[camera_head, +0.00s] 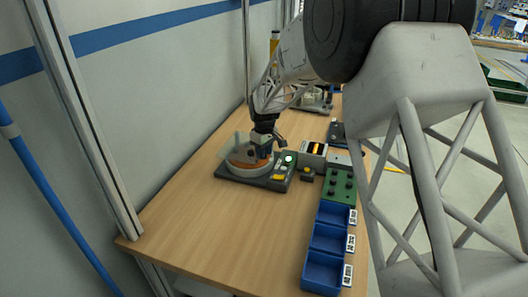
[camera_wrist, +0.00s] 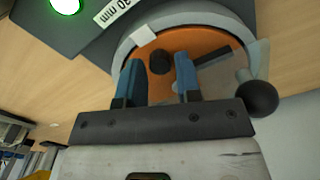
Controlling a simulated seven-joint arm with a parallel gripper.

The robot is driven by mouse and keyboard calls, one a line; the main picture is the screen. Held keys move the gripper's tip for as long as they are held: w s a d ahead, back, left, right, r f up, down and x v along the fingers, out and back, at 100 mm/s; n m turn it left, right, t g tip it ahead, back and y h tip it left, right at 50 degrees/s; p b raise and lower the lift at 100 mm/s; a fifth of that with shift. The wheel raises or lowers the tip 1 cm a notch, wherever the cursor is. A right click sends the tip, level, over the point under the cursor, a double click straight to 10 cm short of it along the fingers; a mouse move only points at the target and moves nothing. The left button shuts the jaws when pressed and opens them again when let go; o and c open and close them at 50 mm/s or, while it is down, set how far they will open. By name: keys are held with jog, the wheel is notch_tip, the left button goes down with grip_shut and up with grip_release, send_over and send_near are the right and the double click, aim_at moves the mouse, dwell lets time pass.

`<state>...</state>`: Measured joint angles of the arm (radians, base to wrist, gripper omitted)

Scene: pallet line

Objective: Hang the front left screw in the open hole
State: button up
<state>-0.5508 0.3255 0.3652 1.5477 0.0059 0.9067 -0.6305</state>
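My gripper (camera_wrist: 158,60) is open, its two blue fingers apart above an orange disc (camera_wrist: 205,42). A dark round piece (camera_wrist: 160,62) shows between the fingertips, with a gap on each side; I cannot tell whether it is a screw or a hole. A dark slot or bar (camera_wrist: 213,57) lies to its right on the disc. In the head view my gripper (camera_head: 266,141) is over the round device (camera_head: 228,172) on the table. A green block (camera_head: 341,184) with several dark round spots stands to the right; I cannot make out a front left screw there.
Several blue bins (camera_head: 322,272) line the table's right front edge. A clear shield (camera_head: 230,146) and a black ball knob (camera_wrist: 257,98) are beside the disc. A lit green button (camera_head: 289,158) is on the device. The wooden table's (camera_head: 220,225) front left is bare.

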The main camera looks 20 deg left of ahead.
jog(key=shift+r, duration=0.15)
notch_tip(320, 180, up, 12)
jog(key=shift+r, duration=0.25)
dwell(0.4)
dwell(0.7)
